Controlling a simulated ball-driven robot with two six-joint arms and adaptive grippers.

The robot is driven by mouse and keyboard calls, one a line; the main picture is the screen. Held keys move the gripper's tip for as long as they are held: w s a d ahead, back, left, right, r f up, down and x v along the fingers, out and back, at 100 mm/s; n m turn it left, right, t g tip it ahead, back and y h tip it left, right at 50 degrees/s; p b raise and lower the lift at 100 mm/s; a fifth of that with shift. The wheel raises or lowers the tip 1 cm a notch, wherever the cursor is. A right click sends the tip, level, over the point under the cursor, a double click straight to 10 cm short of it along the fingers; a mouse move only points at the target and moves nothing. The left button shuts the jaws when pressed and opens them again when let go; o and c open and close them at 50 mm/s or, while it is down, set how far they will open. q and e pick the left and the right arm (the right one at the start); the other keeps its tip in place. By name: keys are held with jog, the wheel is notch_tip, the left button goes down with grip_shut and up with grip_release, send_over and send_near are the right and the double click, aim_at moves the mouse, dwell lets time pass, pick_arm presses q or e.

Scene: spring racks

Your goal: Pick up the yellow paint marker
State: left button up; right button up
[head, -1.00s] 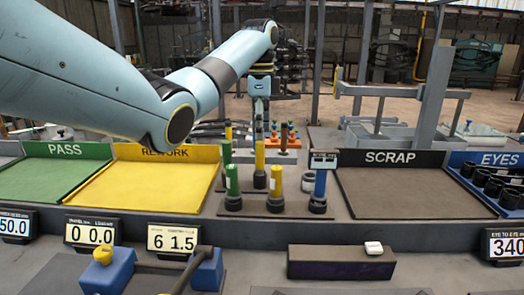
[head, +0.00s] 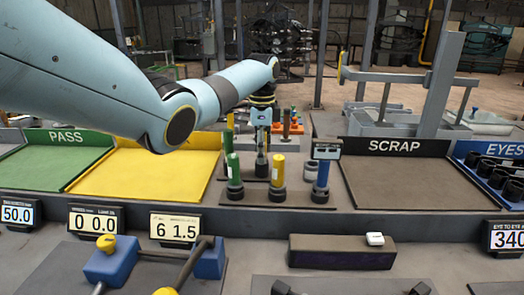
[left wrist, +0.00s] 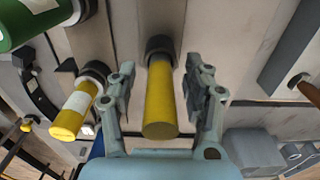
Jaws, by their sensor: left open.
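Two yellow markers stand in dark round holders on the rack. In the left wrist view, one plain yellow marker (left wrist: 161,100) lies between the spread fingers of my left gripper (left wrist: 162,98), with a gap on each side. A second yellow marker with a white label (left wrist: 76,112) is to the left, outside the fingers. In the head view my left gripper (head: 262,168) points down at the rack and largely hides the rear yellow marker. The front yellow marker (head: 277,172) stands just right of it. My right gripper is not seen.
Green markers (head: 233,170) and a blue marker (head: 321,175) stand close by on the same rack. A small sign (head: 326,149) is behind the blue one. The yellow rework tray (head: 150,175) lies left and the brown scrap tray (head: 400,185) right.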

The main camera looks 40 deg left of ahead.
pick_arm(q)
jog(key=shift+c, duration=0.5)
grip_shut()
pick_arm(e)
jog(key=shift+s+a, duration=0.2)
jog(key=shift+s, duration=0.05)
